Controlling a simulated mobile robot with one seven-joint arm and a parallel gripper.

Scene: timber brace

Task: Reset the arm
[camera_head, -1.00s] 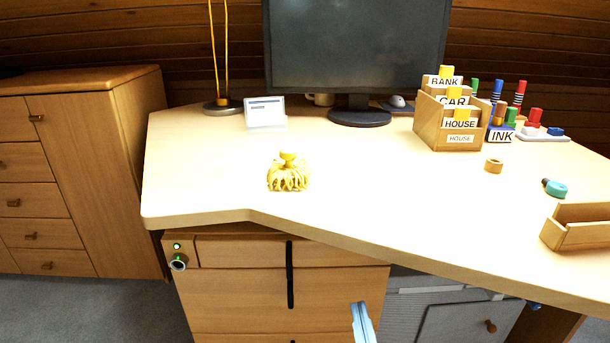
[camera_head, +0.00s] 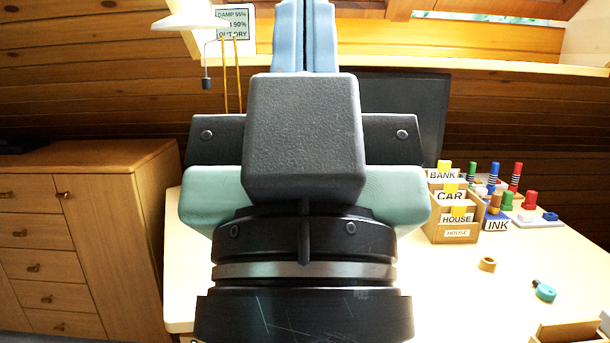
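My gripper (camera_head: 307,35) fills the middle of the head view, raised and pointing up in front of the camera. Its two blue fingers lie side by side with only thin lines between them, so it looks shut. The fingertips run to the top edge of the picture, and nothing shows held between them. The dark wrist and pale green gripper body hide the middle of the desk (camera_head: 560,270) and most of the monitor (camera_head: 412,105).
A wooden card box (camera_head: 453,220) with labelled cards, an ink pad (camera_head: 496,222) and several stamps stand at the desk's right. A tape ring (camera_head: 487,264) and a teal roll (camera_head: 544,291) lie nearer. A wooden cabinet (camera_head: 100,230) stands left. A lamp (camera_head: 195,14) hangs upper left.

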